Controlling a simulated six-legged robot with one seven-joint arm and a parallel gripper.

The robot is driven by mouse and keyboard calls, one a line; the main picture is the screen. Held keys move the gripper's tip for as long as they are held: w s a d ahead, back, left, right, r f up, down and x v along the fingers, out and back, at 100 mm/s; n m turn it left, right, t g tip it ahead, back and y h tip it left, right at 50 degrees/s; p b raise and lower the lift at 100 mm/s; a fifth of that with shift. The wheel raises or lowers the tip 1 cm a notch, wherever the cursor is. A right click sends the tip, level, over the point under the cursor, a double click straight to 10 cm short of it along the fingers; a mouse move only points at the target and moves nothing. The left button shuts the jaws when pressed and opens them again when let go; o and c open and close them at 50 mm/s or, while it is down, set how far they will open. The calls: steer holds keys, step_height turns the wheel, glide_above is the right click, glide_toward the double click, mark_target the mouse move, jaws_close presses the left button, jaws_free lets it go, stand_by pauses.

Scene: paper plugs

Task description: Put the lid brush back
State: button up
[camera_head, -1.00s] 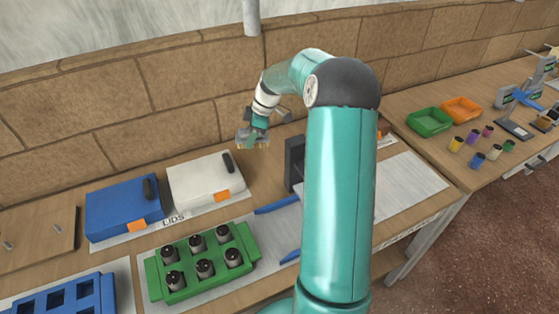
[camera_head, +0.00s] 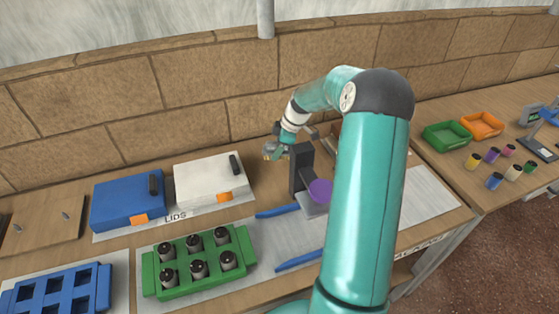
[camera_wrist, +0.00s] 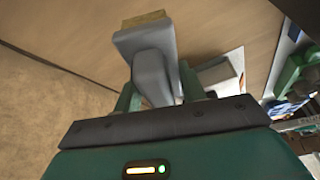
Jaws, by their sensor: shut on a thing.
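The lid brush (camera_wrist: 153,72) has a grey body and handle with a tan bristle strip at its far end. My gripper (camera_wrist: 158,92) is shut on its handle, with one green finger on each side. In the head view my gripper (camera_head: 283,146) is above the back of the bench, left of a dark upright stand (camera_head: 301,168). The brush (camera_head: 270,152) shows there as a small grey and tan shape under the gripper. The brush is clear of the bench as far as I can tell.
A white lidded box (camera_head: 208,186) and a blue one (camera_head: 126,205) sit left of the gripper, on a strip marked LIDS. A green rack (camera_head: 190,290) of dark plugs is in front. A purple round piece (camera_head: 320,191) is at the stand. My arm hides part of the bench.

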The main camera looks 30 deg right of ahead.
mark_target(277, 167)
steer(key=shift+f, duration=2.4)
steer(key=shift+f, duration=0.2)
steer(key=o, duration=1)
steer(key=shift+r, duration=0.1)
